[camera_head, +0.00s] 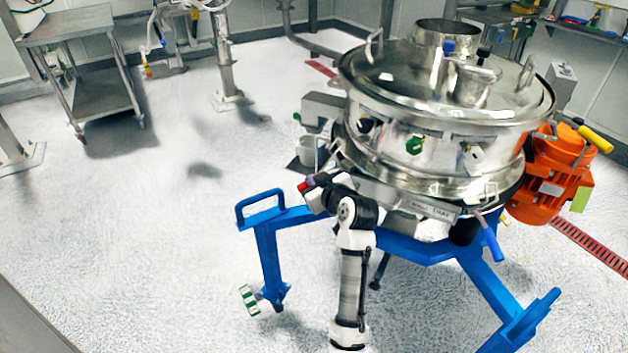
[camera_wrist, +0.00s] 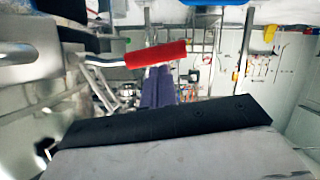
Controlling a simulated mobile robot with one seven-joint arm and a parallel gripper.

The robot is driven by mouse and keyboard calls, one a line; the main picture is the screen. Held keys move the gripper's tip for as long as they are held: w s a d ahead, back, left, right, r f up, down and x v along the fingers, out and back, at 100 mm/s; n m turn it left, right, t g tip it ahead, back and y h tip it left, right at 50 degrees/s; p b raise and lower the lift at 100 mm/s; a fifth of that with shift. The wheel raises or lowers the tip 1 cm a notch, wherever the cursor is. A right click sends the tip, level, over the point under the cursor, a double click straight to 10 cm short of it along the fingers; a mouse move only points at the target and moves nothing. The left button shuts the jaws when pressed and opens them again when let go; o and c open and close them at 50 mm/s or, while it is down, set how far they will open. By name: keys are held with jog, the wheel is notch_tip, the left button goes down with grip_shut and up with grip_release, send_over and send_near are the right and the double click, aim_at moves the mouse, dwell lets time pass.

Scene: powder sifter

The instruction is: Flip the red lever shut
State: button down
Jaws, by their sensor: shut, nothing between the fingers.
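The red lever (camera_wrist: 155,54) shows in the wrist view as a red grip on a bent metal rod that runs off to the left. My gripper (camera_wrist: 157,70) is shut and empty, its two dark fingers side by side. The fingertips end right at the lower edge of the red grip in the picture; I cannot tell whether they touch it. In the head view a small red piece (camera_head: 303,187) shows at the sifter's lower left side, beside my gripper. My arm hides part of this area. The round steel sifter (camera_head: 440,115) stands on a blue frame.
The blue frame (camera_head: 400,243) has legs and a loop handle (camera_head: 260,203) spreading left and forward. An orange motor (camera_head: 550,180) is at the sifter's right. A steel cart (camera_head: 85,75) stands at the back left. The floor at left is mostly clear.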

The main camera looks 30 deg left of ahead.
dwell(0.3)
jog(key=w+d+f+n+t+b, duration=0.1)
jog(key=f+n+b, duration=0.4)
jog(key=b, duration=0.7)
jog(key=w+d+f+n+t+b, duration=0.2)
jog(key=w+f+n+t+b, duration=0.2)
jog(key=f+b, duration=0.3)
jog(key=n+b, duration=0.1)
jog(key=b, duration=0.4)
jog(key=shift+f+n+h+b, duration=0.35)
jog(key=shift+n+h+b, duration=0.05)
jog(key=shift+d, duration=0.2)
